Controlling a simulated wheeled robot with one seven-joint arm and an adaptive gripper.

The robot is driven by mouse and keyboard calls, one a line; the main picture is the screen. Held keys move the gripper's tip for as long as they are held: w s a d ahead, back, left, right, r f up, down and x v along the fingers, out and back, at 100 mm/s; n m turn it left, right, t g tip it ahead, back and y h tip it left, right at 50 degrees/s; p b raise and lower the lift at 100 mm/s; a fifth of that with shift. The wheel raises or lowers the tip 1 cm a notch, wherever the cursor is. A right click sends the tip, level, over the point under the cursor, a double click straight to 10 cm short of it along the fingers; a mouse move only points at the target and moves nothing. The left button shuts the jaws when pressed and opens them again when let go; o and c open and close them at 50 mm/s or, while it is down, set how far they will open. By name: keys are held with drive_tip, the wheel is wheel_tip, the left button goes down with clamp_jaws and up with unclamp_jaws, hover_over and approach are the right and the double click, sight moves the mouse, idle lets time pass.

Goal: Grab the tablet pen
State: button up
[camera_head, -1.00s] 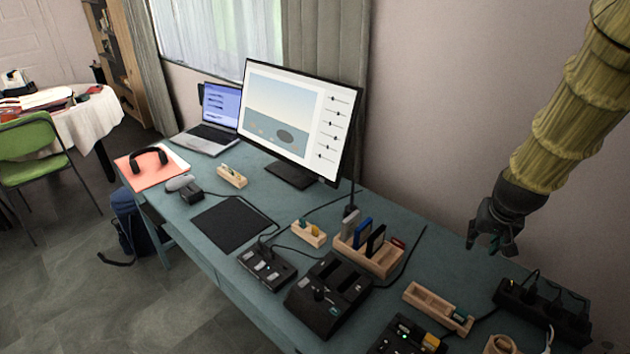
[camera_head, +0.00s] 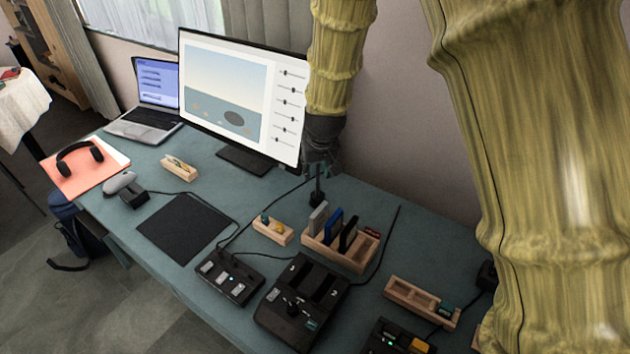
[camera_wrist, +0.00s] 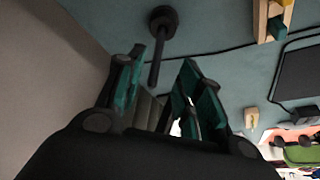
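The tablet pen (camera_head: 318,180) is dark and stands upright in a small round black holder (camera_head: 317,199) behind the wooden card rack. The wrist view shows the dark pen (camera_wrist: 155,62) rising from its round holder (camera_wrist: 163,18). My gripper (camera_head: 321,167) is at the pen's upper end in the head view, partly covering it. In the wrist view my gripper (camera_wrist: 163,82) is open, with teal-padded fingers apart and the pen in line with the gap between them. I cannot tell whether the pen's tip is inside the gap, and no finger visibly touches it.
The monitor (camera_head: 240,95) stands close left of my gripper. The card rack (camera_head: 343,247) with upright cards and a small wooden block (camera_head: 272,229) are in front. Black cables cross the blue desk (camera_head: 225,180). The wall is close behind.

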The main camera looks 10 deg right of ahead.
sight(317, 178)
drive_tip(key=shift+d+p+x, duration=0.15)
drive_tip(key=shift+p+x, duration=0.15)
drive_tip(key=shift+x, duration=1.15)
drive_tip(key=shift+d+p+x, duration=0.15)
drive_tip(key=shift+p+x, duration=0.15)
drive_tip(key=shift+x, duration=1.85)
drive_tip(key=shift+w, duration=0.15)
clamp_jaws()
